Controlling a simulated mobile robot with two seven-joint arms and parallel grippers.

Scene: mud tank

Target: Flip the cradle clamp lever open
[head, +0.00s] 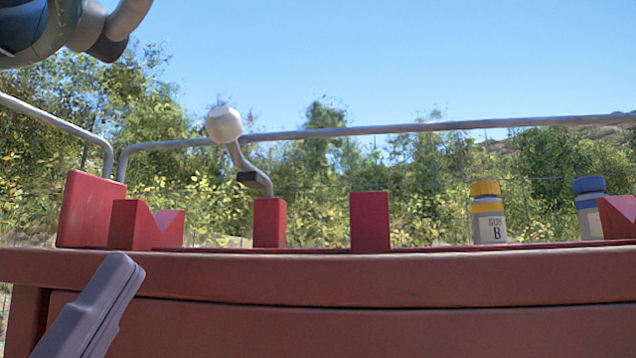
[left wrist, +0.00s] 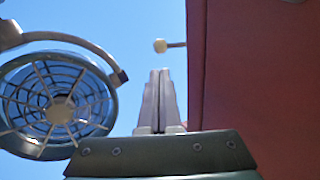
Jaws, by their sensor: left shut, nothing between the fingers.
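The lever stands above a red block (head: 269,222) in the head view. It has a bent grey arm (head: 240,158) and a pale round knob (head: 224,125) at its upper left end. In the left wrist view the knob (left wrist: 160,46) shows beyond my fingertips, beside the red wall. My left gripper (head: 124,264) is shut and empty, in front of the tank's rim, below and left of the lever and apart from it. Its closed fingers (left wrist: 158,72) point up in the left wrist view. A red V-notched cradle block (head: 150,227) stands left of the lever. My right gripper is not in view.
The red tank wall (head: 400,325) runs across the front. A red post (head: 370,221), a yellow-capped bottle (head: 488,215) and a blue-capped bottle (head: 589,208) stand right of the lever. A grey rail (head: 420,127) runs behind. A round caged object (left wrist: 58,105) is left of my gripper.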

